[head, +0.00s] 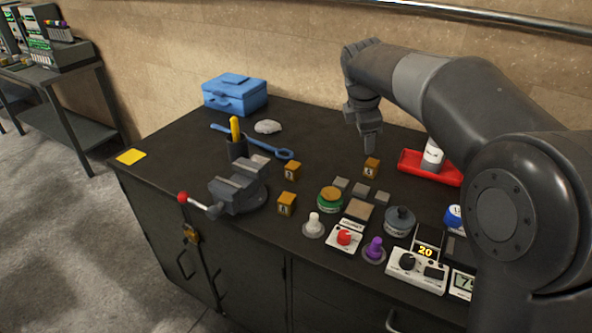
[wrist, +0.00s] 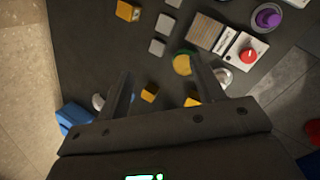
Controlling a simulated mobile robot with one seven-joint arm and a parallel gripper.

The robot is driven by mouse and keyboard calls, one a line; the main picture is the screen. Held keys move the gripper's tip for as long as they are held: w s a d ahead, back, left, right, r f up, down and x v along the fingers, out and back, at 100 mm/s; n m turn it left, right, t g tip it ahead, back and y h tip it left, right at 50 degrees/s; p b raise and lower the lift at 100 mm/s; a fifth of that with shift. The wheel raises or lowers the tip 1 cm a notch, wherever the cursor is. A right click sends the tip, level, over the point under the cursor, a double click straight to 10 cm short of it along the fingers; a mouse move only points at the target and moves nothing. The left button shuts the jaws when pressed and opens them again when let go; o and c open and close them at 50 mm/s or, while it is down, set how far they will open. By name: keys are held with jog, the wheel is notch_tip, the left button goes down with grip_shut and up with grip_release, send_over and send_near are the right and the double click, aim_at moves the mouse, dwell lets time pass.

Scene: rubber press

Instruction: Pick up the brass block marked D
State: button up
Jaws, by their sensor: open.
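Three small brass blocks with dark marks stand on the dark bench; the letters are too small to read, so I cannot tell which is D. One block (head: 371,167) is just below my gripper (head: 370,146) in the head view, beside grey blocks. Another block (head: 291,171) is right of the vise, and a third block (head: 287,204) is nearer the front edge. In the wrist view the first block (wrist: 128,11) is at the top, and the others (wrist: 149,92) (wrist: 192,100) lie lower, near the fingers. My gripper (wrist: 158,66) is open and empty, above the bench.
A red tray (head: 412,163) with a white bottle (head: 433,153) is right.

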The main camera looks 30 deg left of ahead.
jog(key=w+a+f+n, duration=0.2)
jog(key=a+f+n, duration=0.4)
jog(key=a, duration=0.6)
jog(key=n, duration=0.5)
send_near(292, 165)
jog(key=f, duration=0.1)
jog(key=x, duration=0.5)
jog(key=shift+s+a+f, duration=0.1)
jog(key=shift+s+f, duration=0.1)
jog(key=shift+s, duration=0.05)
jog(key=x, duration=0.5)
jog(key=shift+w+d, duration=0.2)
jog(key=shift+w, duration=0.15)
jog(key=shift+r, duration=0.1)
grip_shut()
